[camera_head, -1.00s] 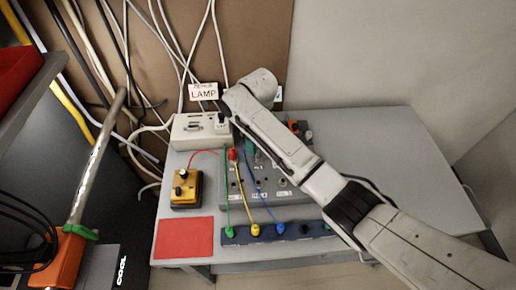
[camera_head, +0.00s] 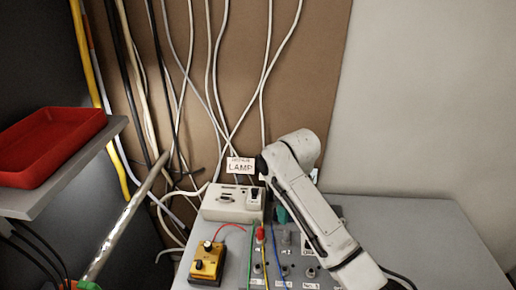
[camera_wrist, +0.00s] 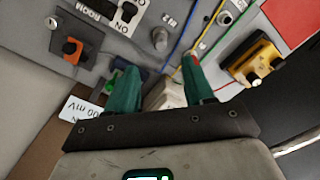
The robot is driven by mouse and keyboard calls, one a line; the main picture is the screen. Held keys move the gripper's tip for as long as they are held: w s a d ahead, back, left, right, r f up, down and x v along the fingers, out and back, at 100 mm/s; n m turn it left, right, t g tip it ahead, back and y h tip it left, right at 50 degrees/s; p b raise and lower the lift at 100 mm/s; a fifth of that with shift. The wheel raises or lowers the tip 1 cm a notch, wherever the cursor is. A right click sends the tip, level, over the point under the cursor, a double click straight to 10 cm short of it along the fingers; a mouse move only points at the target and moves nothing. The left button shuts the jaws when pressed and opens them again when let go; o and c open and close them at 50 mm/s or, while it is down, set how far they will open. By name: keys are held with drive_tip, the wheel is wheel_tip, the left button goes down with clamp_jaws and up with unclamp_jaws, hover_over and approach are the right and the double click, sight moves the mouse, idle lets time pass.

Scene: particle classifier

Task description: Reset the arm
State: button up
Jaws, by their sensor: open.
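In the wrist view my gripper (camera_wrist: 160,88) has two green fingers spread apart with nothing between them. It hangs over the table, pointing down at the back part of the equipment. In the head view my white arm (camera_head: 312,205) reaches over the table from the lower right and bends at the top, hiding part of the grey panel. A small green part of the gripper (camera_head: 281,214) shows beside the arm; its fingertips are not clear there.
A white lamp box (camera_head: 233,202) under a "LAMP" sign (camera_head: 240,166) stands at the table's back left. A yellow box (camera_head: 207,262) and the grey panel (camera_head: 285,265) with coloured wires are in front. A red tray (camera_head: 48,145) rests on a shelf at left. The table's right side (camera_head: 430,235) is clear.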

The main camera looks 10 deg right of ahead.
drive_tip(key=s+a+f+t, duration=0.1)
drive_tip(key=s+f, duration=0.1)
drive_tip(key=s, duration=0.2)
drive_tip(key=s+a+f+m+y, duration=0.1)
drive_tip(key=s+f, duration=0.1)
drive_tip(key=s, duration=0.1)
drive_tip(key=s+a+f+m+t+y, duration=0.1)
drive_tip(key=s+f, duration=0.2)
drive_tip(key=s, duration=0.1)
drive_tip(key=shift+s+a+t, duration=0.2)
drive_tip(key=shift+s+t, duration=0.1)
drive_tip(key=shift+s, duration=0.05)
drive_tip(key=s+d+r+m+t+h, duration=0.1)
drive_tip(key=s+d+m, duration=0.1)
drive_tip(key=s+d, duration=0.45)
drive_tip(key=s+d+r+m+t+h, duration=0.15)
drive_tip(key=s+d, duration=0.25)
drive_tip(key=s, duration=0.6)
drive_tip(key=s+f+g, duration=0.4)
drive_tip(key=s+f, duration=0.3)
drive_tip(key=s, duration=0.3)
drive_tip(key=shift+d+f+m+b, duration=0.3)
drive_tip(key=shift+d+f+m, duration=0.05)
